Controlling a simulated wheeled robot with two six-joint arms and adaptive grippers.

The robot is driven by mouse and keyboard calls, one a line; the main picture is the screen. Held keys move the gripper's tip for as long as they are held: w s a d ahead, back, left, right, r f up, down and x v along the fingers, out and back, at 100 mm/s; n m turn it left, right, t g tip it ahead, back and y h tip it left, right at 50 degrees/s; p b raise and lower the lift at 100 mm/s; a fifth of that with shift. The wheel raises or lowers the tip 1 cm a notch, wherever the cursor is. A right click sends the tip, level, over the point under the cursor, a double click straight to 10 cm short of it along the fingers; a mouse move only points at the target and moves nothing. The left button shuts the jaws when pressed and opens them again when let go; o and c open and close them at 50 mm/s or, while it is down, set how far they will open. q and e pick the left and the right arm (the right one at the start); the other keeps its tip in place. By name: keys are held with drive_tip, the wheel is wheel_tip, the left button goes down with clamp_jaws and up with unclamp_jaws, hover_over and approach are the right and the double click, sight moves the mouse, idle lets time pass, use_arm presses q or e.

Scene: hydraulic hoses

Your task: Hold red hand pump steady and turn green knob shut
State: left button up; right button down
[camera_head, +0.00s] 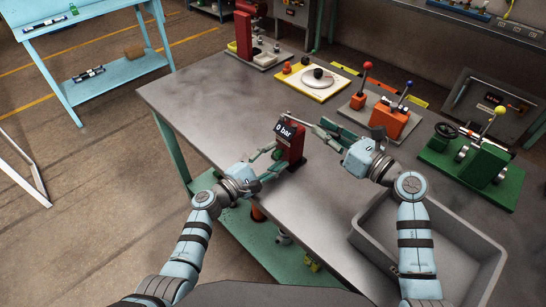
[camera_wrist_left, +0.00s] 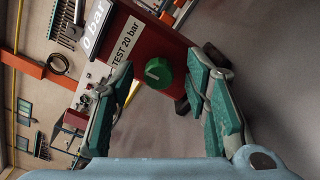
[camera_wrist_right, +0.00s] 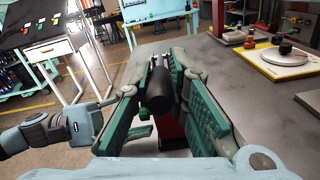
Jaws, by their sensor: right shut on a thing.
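The red hand pump (camera_head: 291,150) stands upright on the grey table and its display reads 0 bar. Its red body, with a TEST 20 bar label (camera_wrist_left: 129,40), fills the middle of the left wrist view. My right gripper (camera_head: 316,127) is shut on the pump's black-ended lever handle (camera_wrist_right: 158,88). The knob is hidden in the head view.
A grey tray (camera_head: 468,223) is at the front right. A green valve unit (camera_head: 480,178), orange lever blocks (camera_head: 392,121), a yellow plate (camera_head: 317,93) and a red device (camera_head: 247,38) stand farther back. The table left of the pump is clear.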

use_arm(q)
drive_tip(key=v, duration=1.2)
drive_tip(key=shift+n, duration=0.5)
drive_tip(key=x, duration=1.2)
